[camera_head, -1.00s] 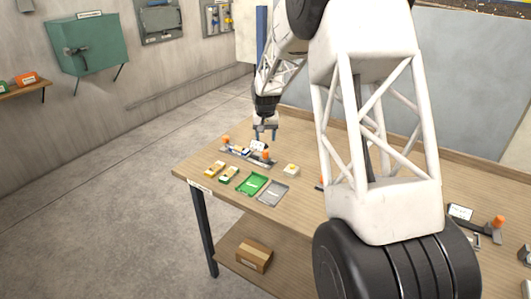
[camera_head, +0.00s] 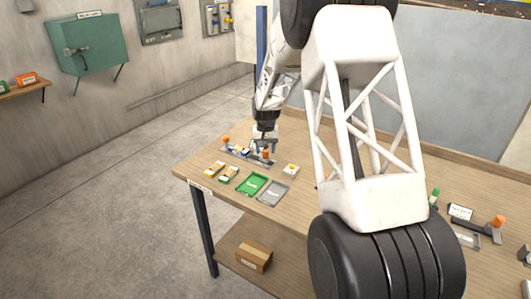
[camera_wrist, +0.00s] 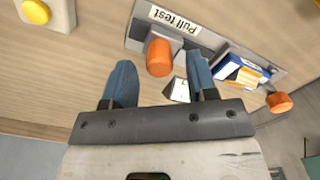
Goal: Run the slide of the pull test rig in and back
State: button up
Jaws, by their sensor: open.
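The pull test rig (camera_head: 240,156) is a long grey plate near the table's far left edge. Its label "Pull test" (camera_wrist: 175,20) shows in the wrist view. One orange knob (camera_wrist: 159,57) stands on a grey block at the labelled end. A second orange knob (camera_wrist: 279,102) is at the other end. A blue, white and orange piece (camera_wrist: 243,72) lies on the rig between them. My gripper (camera_wrist: 160,75) is open, its blue fingers pointing at the labelled end. The first knob shows in the gap between the fingers, with space on both sides. I cannot tell its depth relative to the fingertips.
A green tray (camera_head: 252,184) and a grey tray (camera_head: 273,192) lie in front of the rig. A white block with a yellow button (camera_head: 291,169) is to the right. Small yellow pieces (camera_head: 215,169) lie at the left. The table edge is close to the rig.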

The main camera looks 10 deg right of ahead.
jog(key=shift+f, duration=0.9)
jog(key=shift+c, duration=0.5)
grip_shut()
